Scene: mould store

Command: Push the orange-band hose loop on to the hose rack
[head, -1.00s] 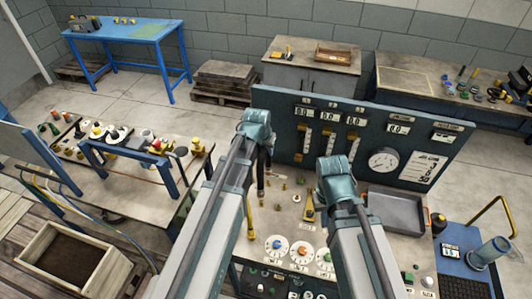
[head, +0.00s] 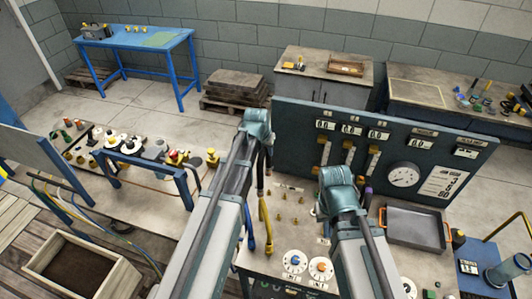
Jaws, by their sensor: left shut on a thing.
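My left gripper (head: 264,172) is mostly hidden behind its own wrist, low in front of the instrument panel. I cannot make out an orange band on this hose. My right arm reaches over the console, and its wrist hides its gripper. A small purple piece (head: 367,195) shows just beside that wrist. I cannot tell which part here is the hose rack.
The instrument panel (head: 445,150) stands along the console's back. Several brass fittings, dials (head: 320,270) and a grey tray (head: 416,224) are on the console. At left are a bench with knobs, a blue frame (head: 145,166), loose hoses (head: 70,213) and a wooden box (head: 48,288).

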